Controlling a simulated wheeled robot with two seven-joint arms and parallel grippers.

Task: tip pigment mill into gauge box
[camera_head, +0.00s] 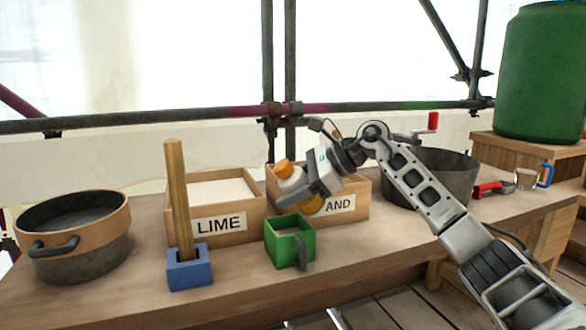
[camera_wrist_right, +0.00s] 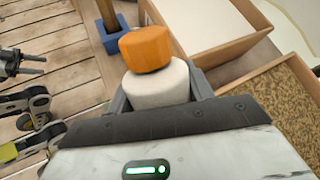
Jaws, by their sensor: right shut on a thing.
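The pigment mill, white with an orange cap (camera_head: 284,168), is held by my right gripper (camera_head: 299,190), which is shut around its white body. It is tilted, with its orange end toward the upper left in the head view. In the right wrist view, the mill's orange cap (camera_wrist_right: 146,49) and white body (camera_wrist_right: 160,86) show between the fingers. A green open-topped box with a handle, which looks like the gauge box (camera_head: 283,252), stands on the bench just below and in front of the gripper. The mill is above it and apart from it.
A LIME box (camera_head: 220,227) and a box reading "AND" (camera_head: 352,207), partly covered, stand behind. A blue block with a wooden stick (camera_head: 189,272) is left of the green box. A round pan (camera_head: 75,245) stands far left; a dark tub (camera_head: 452,180) is right.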

